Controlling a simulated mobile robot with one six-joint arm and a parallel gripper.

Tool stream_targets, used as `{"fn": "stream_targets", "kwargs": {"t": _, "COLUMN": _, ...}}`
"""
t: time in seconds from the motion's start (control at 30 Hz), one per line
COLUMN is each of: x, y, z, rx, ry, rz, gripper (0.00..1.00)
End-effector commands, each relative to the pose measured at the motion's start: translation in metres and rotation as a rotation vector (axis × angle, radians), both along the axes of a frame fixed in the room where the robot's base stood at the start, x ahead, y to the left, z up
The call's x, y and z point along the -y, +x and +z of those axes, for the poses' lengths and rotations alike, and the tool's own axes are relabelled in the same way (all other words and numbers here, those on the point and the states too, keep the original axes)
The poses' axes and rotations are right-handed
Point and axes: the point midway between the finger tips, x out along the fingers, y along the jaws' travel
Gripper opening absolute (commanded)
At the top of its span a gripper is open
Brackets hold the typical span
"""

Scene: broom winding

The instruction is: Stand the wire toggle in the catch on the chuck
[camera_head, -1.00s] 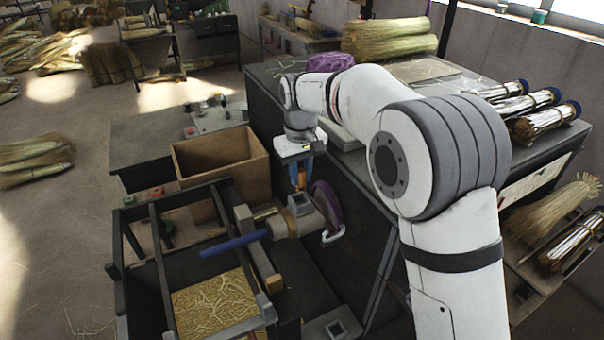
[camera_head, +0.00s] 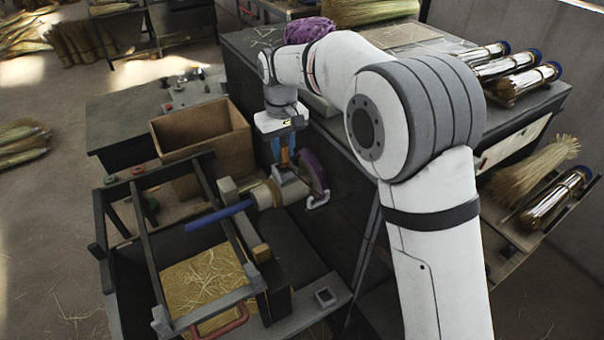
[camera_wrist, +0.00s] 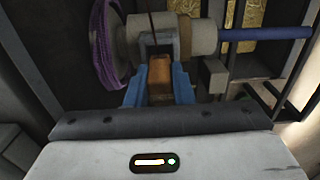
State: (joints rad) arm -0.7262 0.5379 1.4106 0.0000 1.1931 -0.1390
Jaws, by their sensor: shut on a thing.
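The chuck (camera_head: 265,194) is a pale cylinder with a blue rod (camera_head: 220,215) out of its left side. It also shows across the top of the wrist view (camera_wrist: 198,36). A grey catch (camera_wrist: 158,40) stands up on it. My gripper (camera_head: 283,160) points down right above the catch. In the wrist view its two blue fingers (camera_wrist: 158,88) are shut on a brown piece (camera_wrist: 160,74), which I take for the wire toggle. The toggle's far end is at the catch. I cannot tell whether it is seated or only touching.
A purple cord coil (camera_head: 313,172) and a white hook (camera_head: 318,201) sit just right of the chuck. A dark frame with a straw tray (camera_head: 205,280) stands in front. An open cardboard box (camera_head: 200,135) is behind left. The dark bench (camera_head: 345,165) is close on the right.

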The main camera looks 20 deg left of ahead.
Motion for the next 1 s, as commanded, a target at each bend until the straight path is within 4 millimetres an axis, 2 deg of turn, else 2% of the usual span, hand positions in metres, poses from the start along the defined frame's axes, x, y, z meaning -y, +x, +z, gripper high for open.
{"fn": "stream_targets", "kwargs": {"t": 0.47, "x": 0.0, "y": 0.0, "z": -0.001, "rx": 0.0, "ry": 0.0, "rz": 0.0, "gripper": 0.08}}
{"fn": "stream_targets", "kwargs": {"t": 1.0, "x": 0.0, "y": 0.0, "z": -0.02, "rx": -0.001, "ry": -0.001, "rz": 0.0, "gripper": 0.08}}
